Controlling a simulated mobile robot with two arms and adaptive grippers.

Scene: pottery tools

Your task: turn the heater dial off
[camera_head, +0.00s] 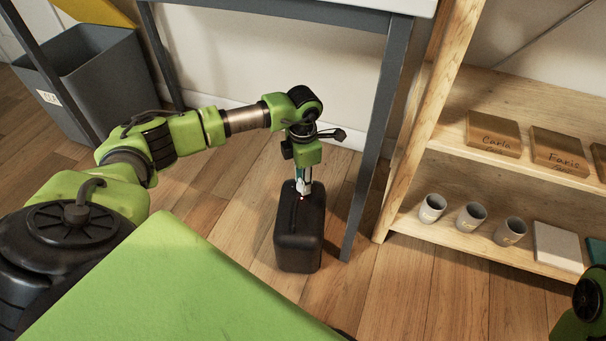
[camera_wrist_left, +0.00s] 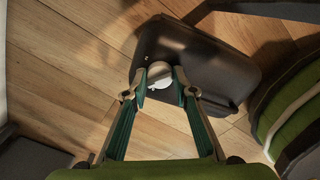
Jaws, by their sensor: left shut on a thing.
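The heater (camera_head: 300,238) is a dark upright box standing on the wooden floor under the table. In the left wrist view its dark top (camera_wrist_left: 225,65) fills the upper middle. The dial (camera_wrist_left: 160,72) is a round, pale knob with a small mark on it. My left gripper (camera_head: 303,187) points down at the heater's top, and its two fingers (camera_wrist_left: 162,84) are shut on the dial, one on each side. In the head view the fingers mostly hide the dial. A small reddish dot shows by the fingertips. My right gripper is out of view.
A grey table leg (camera_head: 374,140) stands just right of the heater. A wooden shelf (camera_head: 470,180) with grey cups (camera_head: 471,216) and name blocks (camera_head: 494,133) is farther right. A grey bin (camera_head: 95,85) stands at the back left. Floor in front of the heater is clear.

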